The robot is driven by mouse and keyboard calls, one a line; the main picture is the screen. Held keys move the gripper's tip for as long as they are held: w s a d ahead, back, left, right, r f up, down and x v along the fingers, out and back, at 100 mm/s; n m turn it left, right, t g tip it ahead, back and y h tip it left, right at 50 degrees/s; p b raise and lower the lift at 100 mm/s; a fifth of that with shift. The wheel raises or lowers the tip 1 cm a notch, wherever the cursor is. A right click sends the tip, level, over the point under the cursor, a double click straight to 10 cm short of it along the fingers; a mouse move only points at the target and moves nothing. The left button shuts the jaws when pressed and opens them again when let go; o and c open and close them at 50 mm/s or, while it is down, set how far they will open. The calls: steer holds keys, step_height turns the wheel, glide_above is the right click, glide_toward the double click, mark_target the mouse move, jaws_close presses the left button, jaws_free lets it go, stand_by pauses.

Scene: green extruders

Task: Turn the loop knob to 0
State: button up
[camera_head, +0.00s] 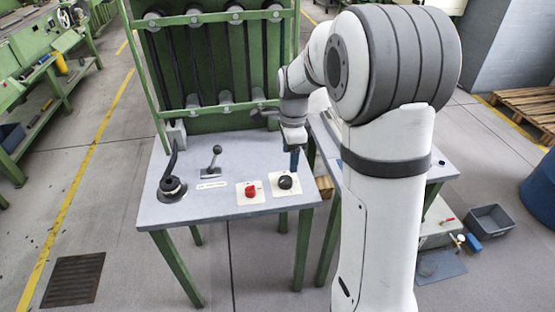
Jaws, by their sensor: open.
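A black round knob (285,182) sits on a white plate at the right part of the grey table top. A red knob (251,190) sits on another white plate just left of it. The markings on both plates are too small to read, so I cannot tell which knob is the loop knob or its setting. My gripper (294,165) points down, above and slightly behind the black knob, apart from it. It is open and empty; its fingers are small in this view.
A black lever (214,160) stands left of the knobs, and a taller dark lever on a round base (171,188) is at the table's left. A green frame with rollers (225,60) rises behind. A second table (437,172) is partly hidden by my arm.

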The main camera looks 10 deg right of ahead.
mark_target(284, 179)
steer(key=w+f+m, duration=0.5)
steer(key=f, duration=0.1)
steer(key=shift+w+g, duration=0.3)
steer(key=shift+g, duration=0.1)
steer(key=shift+f, duration=0.3)
steer(key=f, duration=0.7)
steer(key=shift+s+a+f, duration=0.1)
steer(key=shift+s, duration=0.1)
steer(key=c, duration=1)
